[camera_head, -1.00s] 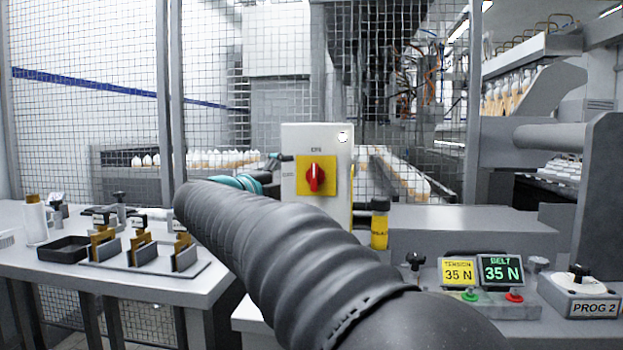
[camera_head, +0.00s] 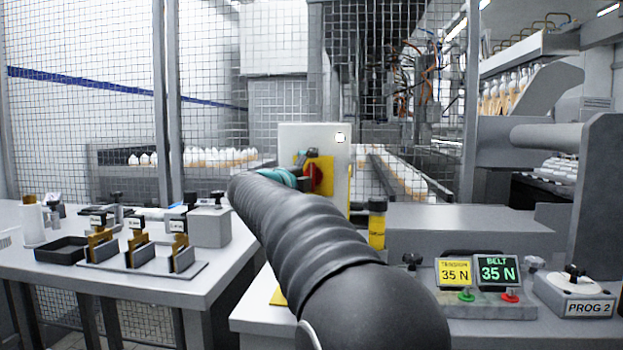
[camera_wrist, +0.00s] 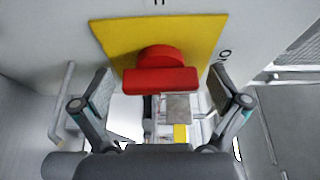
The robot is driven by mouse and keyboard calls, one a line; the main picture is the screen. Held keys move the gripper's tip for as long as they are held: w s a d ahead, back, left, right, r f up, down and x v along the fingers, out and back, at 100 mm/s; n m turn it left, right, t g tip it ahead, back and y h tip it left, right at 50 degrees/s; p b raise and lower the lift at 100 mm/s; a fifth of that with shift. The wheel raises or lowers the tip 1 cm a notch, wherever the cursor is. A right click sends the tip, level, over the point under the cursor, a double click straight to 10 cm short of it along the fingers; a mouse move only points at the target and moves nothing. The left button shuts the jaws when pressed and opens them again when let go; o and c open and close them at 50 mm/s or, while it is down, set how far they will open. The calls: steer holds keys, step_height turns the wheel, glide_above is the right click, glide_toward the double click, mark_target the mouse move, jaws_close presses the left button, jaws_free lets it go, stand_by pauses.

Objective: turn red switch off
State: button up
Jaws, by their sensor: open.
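The red switch (camera_head: 315,178) is a rotary knob on a yellow plate (camera_head: 327,166), fixed to the front of a pale upright box (camera_head: 333,133). In the head view, my gripper partly hides the knob and the left of the plate. In the wrist view, the red switch (camera_wrist: 160,78) stands out from the yellow plate (camera_wrist: 120,35), with its grip bar lying across the picture. My gripper (camera_wrist: 165,88) is open, one finger to the left of the knob and one to the right. Gaps show on both sides, and neither finger appears to touch it.
A wire mesh fence (camera_head: 215,100) stands behind the box. A yellow and black post (camera_head: 377,225) is close to its right. On the right bench are two displays and a PROG 2 dial (camera_head: 575,285). The left table (camera_head: 185,275) carries a black tray and holders.

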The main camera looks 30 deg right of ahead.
steer(key=shift+c, duration=0.3)
steer(key=c, duration=1.1)
steer(key=shift+n, duration=0.3)
steer(key=n+t+h+p, duration=0.1)
steer(key=n, duration=0.3)
steer(key=shift+t, duration=0.3)
steer(key=n+t, duration=0.2)
steer(key=n, duration=0.3)
steer(key=shift+n, duration=0.3)
steer(key=n+t, duration=0.1)
steer(key=n, duration=0.2)
steer(key=n+t+b, duration=0.1)
steer(key=n, duration=0.2)
steer(key=shift+f+t+y, duration=0.1)
steer(key=shift+t+y, duration=0.3)
steer(key=shift+n+t+y+b, duration=0.25)
steer(key=shift+n+t+y, duration=0.4)
steer(key=shift+n, duration=0.95)
steer(key=shift+n+t+y+b, duration=0.25)
steer(key=shift+n+t+y, duration=0.35)
steer(key=shift+n, duration=1)
